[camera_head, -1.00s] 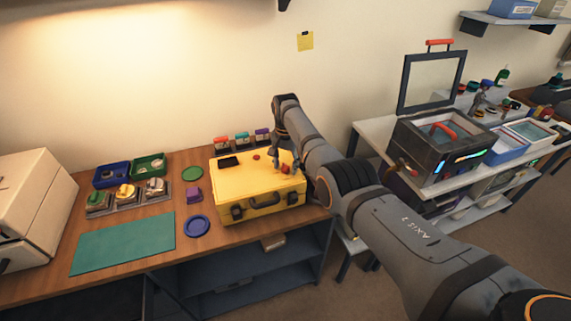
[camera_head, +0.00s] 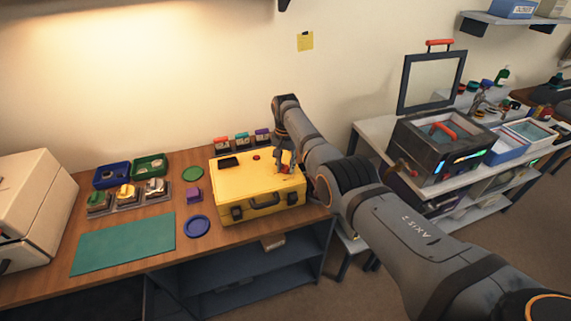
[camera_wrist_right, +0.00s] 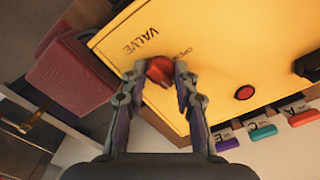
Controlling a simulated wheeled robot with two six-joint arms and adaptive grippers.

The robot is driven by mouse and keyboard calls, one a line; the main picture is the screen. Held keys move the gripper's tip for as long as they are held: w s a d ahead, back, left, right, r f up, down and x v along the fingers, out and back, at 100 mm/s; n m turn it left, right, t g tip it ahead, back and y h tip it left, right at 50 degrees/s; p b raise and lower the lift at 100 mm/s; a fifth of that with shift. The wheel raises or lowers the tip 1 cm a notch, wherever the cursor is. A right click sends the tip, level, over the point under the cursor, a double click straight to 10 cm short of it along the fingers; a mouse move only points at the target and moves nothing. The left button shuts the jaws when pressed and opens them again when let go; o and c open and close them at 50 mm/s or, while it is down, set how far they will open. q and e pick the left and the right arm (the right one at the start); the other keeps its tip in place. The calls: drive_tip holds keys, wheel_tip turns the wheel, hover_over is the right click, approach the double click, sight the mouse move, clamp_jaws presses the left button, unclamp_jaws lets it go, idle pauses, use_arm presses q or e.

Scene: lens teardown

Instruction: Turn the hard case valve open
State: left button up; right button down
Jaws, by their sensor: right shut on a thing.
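The yellow hard case (camera_head: 240,182) lies closed on the wooden bench. In the right wrist view its lid (camera_wrist_right: 205,40) carries the printed word VALVE and a smaller marking beside a red valve knob (camera_wrist_right: 160,70). My right gripper (camera_head: 284,168) is at the right part of the lid. In the right wrist view the right gripper (camera_wrist_right: 158,73) has its fingers on both sides of the knob, shut on it. In the head view the gripper largely hides the knob. My left gripper is in neither view.
A second red button (camera_head: 256,157) and a dark plate (camera_head: 229,162) are on the lid. Colored tagged items (camera_head: 240,139) stand behind the case. A blue dish (camera_head: 197,226), a purple block (camera_head: 193,194) and a teal mat (camera_head: 125,243) lie to its left.

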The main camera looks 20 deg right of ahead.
drive_tip(key=n, duration=0.3)
drive_tip(key=shift+n, duration=0.3)
drive_tip(key=n, duration=0.4)
drive_tip(key=shift+n+p, duration=0.3)
drive_tip(key=shift+p, duration=0.1)
drive_tip(key=n, duration=0.4)
drive_tip(key=shift+n, duration=1.8)
drive_tip(key=c, duration=1)
unclamp_jaws()
